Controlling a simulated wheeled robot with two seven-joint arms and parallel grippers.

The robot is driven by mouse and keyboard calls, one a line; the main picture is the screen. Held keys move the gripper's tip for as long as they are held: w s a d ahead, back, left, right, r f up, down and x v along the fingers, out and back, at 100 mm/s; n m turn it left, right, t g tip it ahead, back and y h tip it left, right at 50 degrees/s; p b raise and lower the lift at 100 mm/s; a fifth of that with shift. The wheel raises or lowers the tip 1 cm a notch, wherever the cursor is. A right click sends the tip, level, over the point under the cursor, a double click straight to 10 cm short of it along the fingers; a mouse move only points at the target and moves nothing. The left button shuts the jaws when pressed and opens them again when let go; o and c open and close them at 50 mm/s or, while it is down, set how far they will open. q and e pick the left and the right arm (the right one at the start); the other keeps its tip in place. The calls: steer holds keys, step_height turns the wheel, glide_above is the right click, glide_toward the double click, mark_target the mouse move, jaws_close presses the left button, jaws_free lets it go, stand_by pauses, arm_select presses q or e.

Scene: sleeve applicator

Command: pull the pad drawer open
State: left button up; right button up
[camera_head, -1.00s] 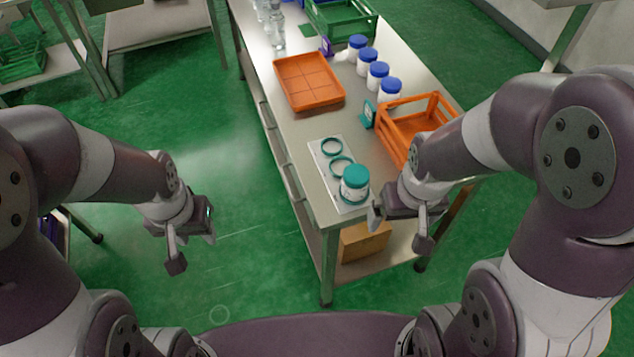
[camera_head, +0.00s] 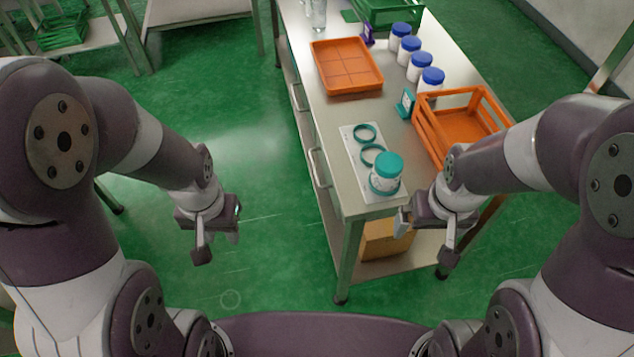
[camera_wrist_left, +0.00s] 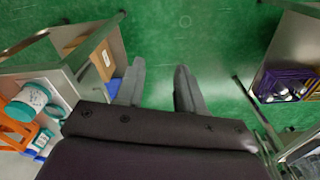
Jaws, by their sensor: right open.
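The steel table's left side holds a row of drawers with bar handles. The near drawer handle (camera_head: 318,168) and a farther handle (camera_head: 298,97) show in the head view. The drawers look shut; I cannot tell which is the pad drawer. My left gripper (camera_head: 219,246) is left of the table, apart from the handles. In the left wrist view its two fingers (camera_wrist_left: 160,75) are spread with only green floor between them. My right gripper (camera_head: 424,238) is open and empty at the table's near right corner, by the teal-lidded jar (camera_head: 386,176).
A white board (camera_head: 353,143) with teal rings lies under the jar. An orange tray (camera_head: 346,68), an orange crate (camera_head: 455,120) and several blue-lidded bottles (camera_head: 420,68) stand on the table. A cardboard box (camera_head: 385,240) sits on the lower shelf. The floor left of the table is clear.

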arm_select(q)
steer(key=w+a+f+m+b, duration=0.1)
steer(key=w+f+m+b, duration=0.15)
steer(key=f+b, duration=1.4)
steer(key=w+d+f+m+t+h+b, duration=0.1)
steer(key=w+f+m+t+b, duration=0.3)
steer(key=w+f, duration=0.55)
steer(key=w+d+f+m+t+h+b, duration=0.15)
steer(key=w+f+m+t+b, duration=0.3)
steer(key=f, duration=1.05)
steer(key=w+d+r+m+t+h, duration=0.2)
steer(key=d+r+m+t+h, duration=0.15)
steer(key=r+m, duration=0.3)
steer(key=w+d+r+m+t+h, duration=0.25)
steer(key=r+m+t+h, duration=0.2)
steer(key=r, duration=0.25)
steer(key=b+x, duration=0.1)
steer(key=x, duration=1.2)
steer(key=shift+y+b, duration=0.4)
steer(key=shift+y, duration=0.05)
arm_select(e)
step_height(320, 180, down, 32)
arm_select(q)
steer(key=shift+f, duration=0.1)
arm_select(e)
steer(key=shift+w, duration=0.1)
